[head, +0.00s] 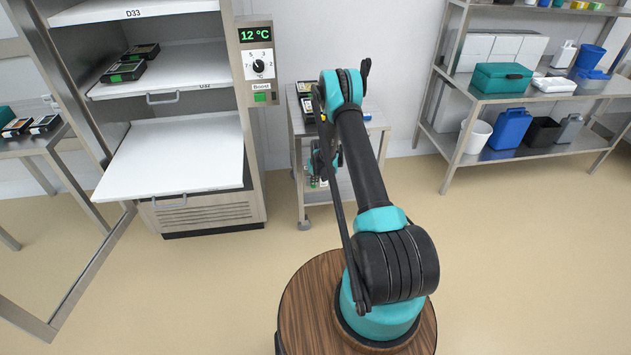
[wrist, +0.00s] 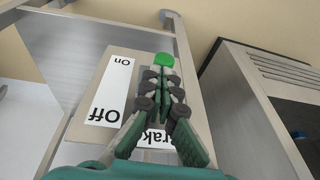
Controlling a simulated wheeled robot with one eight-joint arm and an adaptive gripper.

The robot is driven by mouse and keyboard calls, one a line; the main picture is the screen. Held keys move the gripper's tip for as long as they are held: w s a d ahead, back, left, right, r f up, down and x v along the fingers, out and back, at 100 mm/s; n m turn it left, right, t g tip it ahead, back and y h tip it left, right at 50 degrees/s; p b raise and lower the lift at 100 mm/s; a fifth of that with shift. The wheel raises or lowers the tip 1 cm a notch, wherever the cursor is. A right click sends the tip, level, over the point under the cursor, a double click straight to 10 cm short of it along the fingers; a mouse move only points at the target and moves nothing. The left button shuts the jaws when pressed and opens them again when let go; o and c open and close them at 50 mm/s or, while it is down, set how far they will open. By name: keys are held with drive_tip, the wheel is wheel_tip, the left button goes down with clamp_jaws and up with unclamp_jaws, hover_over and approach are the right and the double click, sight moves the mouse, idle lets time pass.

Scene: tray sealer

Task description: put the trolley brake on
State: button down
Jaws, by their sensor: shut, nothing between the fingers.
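The trolley (head: 377,121) stands against the wall beside the tall cabinet, largely hidden behind my arm. In the wrist view its brake panel (wrist: 84,133) is a beige plate with white labels, seen upside down: "On" at the far end, "Off" nearer, and a partly covered "Brak…" label (wrist: 158,141). A bright green rounded piece (wrist: 164,60) shows just past my fingertips, level with "On"; I cannot tell whether it is a lever tip or a lamp. My gripper (wrist: 163,76) is shut and empty over the panel, hiding its middle. Whether it touches is unclear.
The cabinet (head: 215,215) stands close left of the trolley, with an open door (head: 80,290) and a shelf pulled out. Steel shelving (head: 455,140) with tubs stands at the right. The floor (head: 520,260) between is clear.

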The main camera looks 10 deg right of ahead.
drive_tip(key=shift+f, duration=0.9)
drive_tip(key=shift+r, duration=0.1)
drive_tip(key=w+v, duration=0.1)
drive_tip(key=v, duration=1.2)
drive_tip(key=shift+d+r, duration=0.2)
drive_tip(key=shift+r, duration=0.35)
drive_tip(key=s+r, duration=2)
drive_tip(key=r, duration=0.2)
drive_tip(key=s+d+r, duration=0.1)
drive_tip(key=s+r, duration=0.1)
drive_tip(key=s, duration=2.3)
drive_tip(key=shift+d+t+h, duration=0.15)
drive_tip(key=shift+t+h, duration=0.15)
drive_tip(key=shift+t, duration=0.1)
